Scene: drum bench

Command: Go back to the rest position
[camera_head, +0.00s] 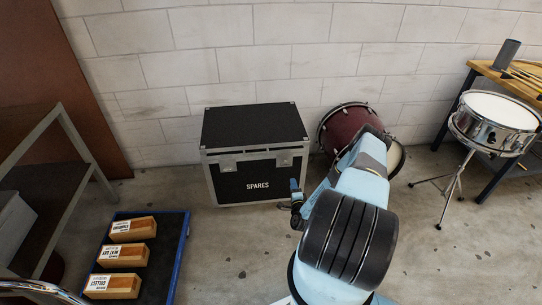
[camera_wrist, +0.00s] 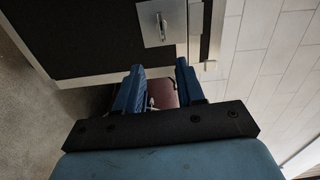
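My gripper (camera_head: 297,192) is in front of the right side of the black SPARES case (camera_head: 258,150) in the head view, with my light-blue arm reaching toward it from the lower right. In the wrist view my gripper (camera_wrist: 159,78) shows two blue fingers apart, with a clear gap and nothing held between them. A dark panel of the case and its metal latch (camera_wrist: 160,22) fill the upper part of that view. A dark red surface shows beyond the fingers. Whether the fingers touch the case cannot be told.
A red bass drum (camera_head: 345,124) stands behind my arm, partly hidden. A snare drum (camera_head: 497,122) on a stand and a wooden bench (camera_head: 515,84) are at right. A blue-edged tray (camera_head: 181,252) with wooden blocks (camera_head: 128,256) lies at left, near a grey-framed shelf (camera_head: 76,140).

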